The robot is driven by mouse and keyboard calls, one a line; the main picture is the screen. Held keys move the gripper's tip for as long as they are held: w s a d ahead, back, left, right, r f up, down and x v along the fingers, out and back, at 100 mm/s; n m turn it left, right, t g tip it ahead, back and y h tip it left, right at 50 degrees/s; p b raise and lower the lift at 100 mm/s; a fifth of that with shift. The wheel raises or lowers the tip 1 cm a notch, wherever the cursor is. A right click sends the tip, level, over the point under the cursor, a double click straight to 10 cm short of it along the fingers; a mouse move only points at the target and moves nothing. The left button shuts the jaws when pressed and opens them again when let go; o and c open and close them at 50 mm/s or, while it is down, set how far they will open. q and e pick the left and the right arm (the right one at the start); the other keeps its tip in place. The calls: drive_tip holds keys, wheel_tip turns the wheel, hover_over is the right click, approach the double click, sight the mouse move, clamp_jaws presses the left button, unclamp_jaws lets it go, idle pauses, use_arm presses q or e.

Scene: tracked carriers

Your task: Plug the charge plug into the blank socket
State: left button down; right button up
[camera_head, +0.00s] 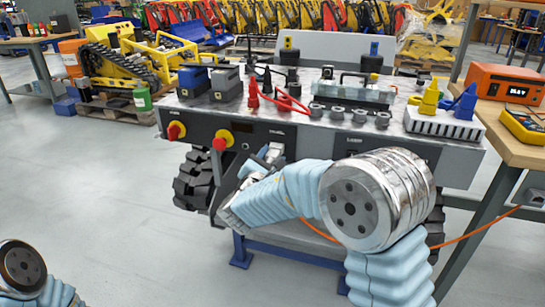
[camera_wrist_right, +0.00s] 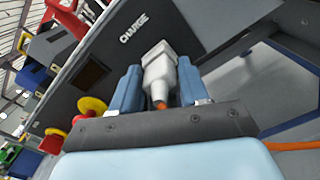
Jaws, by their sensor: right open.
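The light grey charge plug (camera_wrist_right: 158,66) is at the carrier's dark front panel, below the white word CHARGE. Its orange cable end points back towards my wrist. My right gripper (camera_wrist_right: 157,80) has its two blue fingers on either side of the plug, with a narrow gap visible beside it; it is open. In the head view my right gripper (camera_head: 268,154) is at the same panel, and the arm hides most of the plug. I cannot tell how far the plug is seated, as its front end and any socket behind it are hidden. My left gripper is out of view.
Red knobs on yellow bases (camera_head: 221,140) stick out left of my right gripper. A dark rectangular inset (camera_wrist_right: 92,73) is left of the plug. An orange cable (camera_head: 470,240) runs right, towards a box under the wooden bench (camera_head: 520,150). Several connectors stand on the carrier's top.

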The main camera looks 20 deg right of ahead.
drive_tip(key=c, duration=0.8)
drive_tip(key=shift+v, duration=1.45)
clamp_jaws()
drive_tip(key=shift+s+a+b, duration=0.1)
drive_tip(key=shift+b, duration=0.2)
drive_tip(key=shift+b+v, duration=0.35)
drive_tip(key=shift+v, duration=1.25)
